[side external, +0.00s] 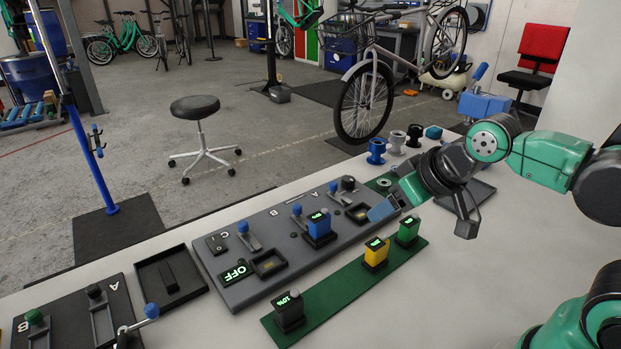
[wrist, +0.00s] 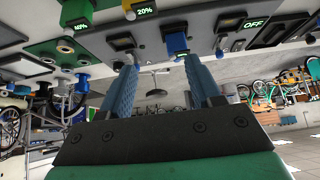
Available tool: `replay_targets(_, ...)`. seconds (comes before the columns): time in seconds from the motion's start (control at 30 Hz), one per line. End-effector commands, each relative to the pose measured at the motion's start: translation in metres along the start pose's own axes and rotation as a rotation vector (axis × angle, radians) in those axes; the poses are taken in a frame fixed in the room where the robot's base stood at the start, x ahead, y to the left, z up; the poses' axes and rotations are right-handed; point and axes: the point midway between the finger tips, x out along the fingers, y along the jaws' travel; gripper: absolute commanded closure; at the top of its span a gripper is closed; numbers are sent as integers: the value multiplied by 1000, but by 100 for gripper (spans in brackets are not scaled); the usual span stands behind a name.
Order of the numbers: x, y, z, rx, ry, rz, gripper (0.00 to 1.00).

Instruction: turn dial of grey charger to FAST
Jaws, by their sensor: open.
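The grey charger (side external: 285,262) is a long grey panel on the white bench, with letters A, B and C, blue-knobbed levers and a lit OFF display (side external: 234,272). The OFF display also shows at the upper right of the wrist view (wrist: 255,22). A round black knob (side external: 348,183) stands at the panel's far end near A; I cannot tell whether it is the dial, and no FAST mark is legible. A blue battery (side external: 319,224) sits in the panel. My gripper (side external: 384,208) is open and empty above the far right end of the panel. Its two blue fingers (wrist: 160,70) are apart.
A green strip (side external: 335,296) with dark, yellow and green batteries lies in front of the charger. Blue, white and black spools (side external: 397,143) stand behind my gripper. A black tray (side external: 170,278) and a second dark panel (side external: 72,325) are at left.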

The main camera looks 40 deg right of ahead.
Motion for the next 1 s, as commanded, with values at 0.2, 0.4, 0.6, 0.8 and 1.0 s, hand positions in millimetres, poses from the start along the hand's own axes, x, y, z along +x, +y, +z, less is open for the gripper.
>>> replay_targets(0.2, 0, 4, -12, -6, -13, 2, 27)
replay_targets(0.4, 13, 23, -59, -39, -72, 2, 27)
replay_targets(0.6, 50, 56, -103, -82, -135, -15, 27)
replay_targets(0.8, 103, 98, -127, -125, -188, -47, 27)
replay_targets(1.0, 148, 131, -128, -157, -217, -81, 27)
